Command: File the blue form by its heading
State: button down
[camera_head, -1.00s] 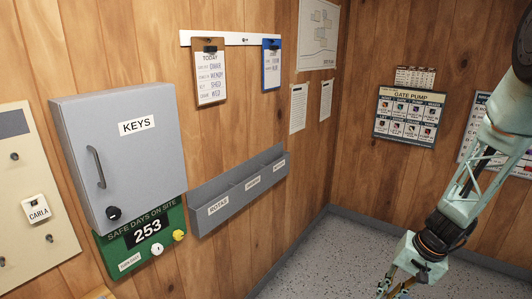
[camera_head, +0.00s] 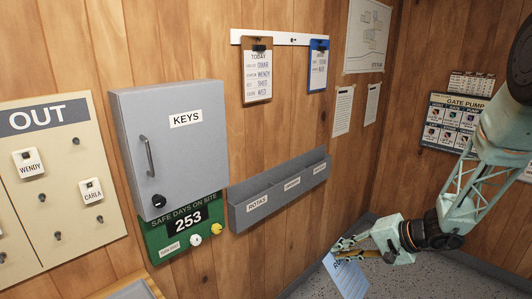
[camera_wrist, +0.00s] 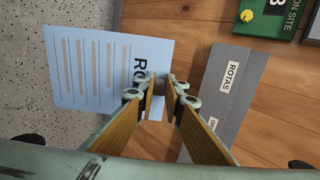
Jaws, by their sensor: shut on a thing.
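The blue form (camera_head: 347,276) is a light blue sheet hanging from my gripper (camera_head: 346,247) in the head view. My gripper is shut on the form's headed edge. In the wrist view the form (camera_wrist: 90,72) lies left of the fingertips (camera_wrist: 160,88); its heading begins "RO", and the fingers hide the rest. The grey wall file holder (camera_head: 236,217) has three labelled pockets. The left pocket reads ROTAS (camera_head: 256,203); the other two labels are too small to read surely. The form is apart from the holder, below and right of it in the head view.
A grey KEYS cabinet (camera_head: 170,150) and a green safety board (camera_head: 163,233) are on the wall left of the holder. Clipboards (camera_head: 257,75) hang above it. The OUT board (camera_head: 50,180) is at far left. The space before the holder looks clear.

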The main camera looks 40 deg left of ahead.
jog(key=w+a+r+t+y, duration=0.1)
jog(key=a+r+y, duration=0.3)
jog(key=a+r, duration=0.9)
jog(key=w+a+r+m+y+b, duration=0.1)
jog(key=a+r+y, duration=0.3)
jog(key=a+r, duration=1)
jog(key=w+a, duration=0.1)
jog(key=a, duration=0.6)
jog(key=shift+a+t, duration=0.2)
jog(key=shift+t, duration=0.2)
jog(key=shift+a, duration=0.25)
jog(key=a+p, duration=0.1)
jog(key=a, duration=0.1)
jog(key=a+p, duration=0.1)
jog(key=shift+w+a+f+p, duration=0.25)
jog(key=shift+a+f+p, duration=0.05)
jog(key=shift+a+f, duration=0.1)
jog(key=shift+a+b, duration=0.45)
jog(key=shift+b, duration=0.3)
jog(key=shift+b, duration=1.45)
jog(key=shift+f+b, duration=0.2)
jog(key=shift+b, duration=0.15)
dwell(0.4)
jog(key=shift+f+b, duration=0.3)
jog(key=shift+b, duration=0.15)
